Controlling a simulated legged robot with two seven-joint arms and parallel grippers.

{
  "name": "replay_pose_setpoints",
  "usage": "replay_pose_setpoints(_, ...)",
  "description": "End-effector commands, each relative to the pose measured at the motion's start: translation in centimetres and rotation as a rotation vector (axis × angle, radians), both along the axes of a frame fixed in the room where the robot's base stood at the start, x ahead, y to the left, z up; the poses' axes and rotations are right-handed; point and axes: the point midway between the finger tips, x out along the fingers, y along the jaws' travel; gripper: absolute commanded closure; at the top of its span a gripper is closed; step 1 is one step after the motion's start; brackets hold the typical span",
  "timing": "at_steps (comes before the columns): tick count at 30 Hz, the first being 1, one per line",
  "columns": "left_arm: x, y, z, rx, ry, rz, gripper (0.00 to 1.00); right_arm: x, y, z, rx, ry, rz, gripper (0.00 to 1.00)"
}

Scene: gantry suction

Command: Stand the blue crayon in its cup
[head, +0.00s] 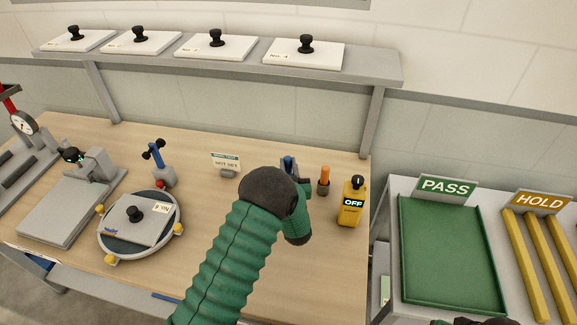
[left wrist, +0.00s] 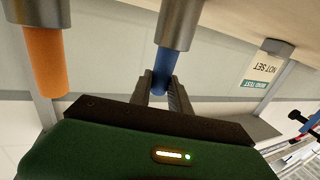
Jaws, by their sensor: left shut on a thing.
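The blue crayon (head: 288,162) stands near the back right of the wooden bench, partly hidden behind my left arm in the head view. In the left wrist view, which is upside down, my left gripper (left wrist: 161,90) is shut on the blue crayon (left wrist: 164,66). The crayon's lower end meets the mouth of a grey cup (left wrist: 179,22) and appears to be inside it; how deep I cannot tell. The crayon looks nearly upright. In the head view my arm hides the fingertips and most of this cup.
An orange crayon (head: 324,174) stands in a neighbouring cup (head: 323,188), close to the right. A yellow OFF box (head: 352,203) and a NOT SET sign (head: 226,162) stand nearby. A round plate fixture (head: 108,246) is at left. A shelf (head: 230,70) runs above; a green PASS tray (head: 449,297) is right.

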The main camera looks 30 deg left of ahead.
Motion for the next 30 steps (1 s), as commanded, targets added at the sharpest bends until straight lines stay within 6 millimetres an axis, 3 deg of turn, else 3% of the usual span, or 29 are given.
replay_pose_setpoints(5, 0.1, 0.0, 0.0, 0.0, -0.002, 0.0, 1.0, 0.0, 0.0, 0.0, 0.0, 0.0, 0.0, 1.0)
replay_pose_setpoints(6, 0.1, 0.0, 0.0, 0.0, -0.002, 0.0, 0.73, 0.0, 0.0, 0.0, 0.0, 0.0, 0.0, 1.0)
replay_pose_setpoints(10, 0.1, 0.0, 0.0, 0.0, -0.001, 0.0, 0.56, 0.0, 0.0, 0.0, 0.0, 0.0, 0.0, 1.0)
replay_pose_setpoints(22, -0.3, -0.2, -0.5, 0.001, -0.001, 0.0, 0.56, 0.0, 0.0, -0.2, 0.0, 0.0, 0.0, 1.0)
replay_pose_setpoints(30, -5.6, -4.6, -0.5, 0.0, 0.001, -0.004, 0.56, 0.0, 0.0, -1.4, 0.0, 0.001, 0.0, 1.0)
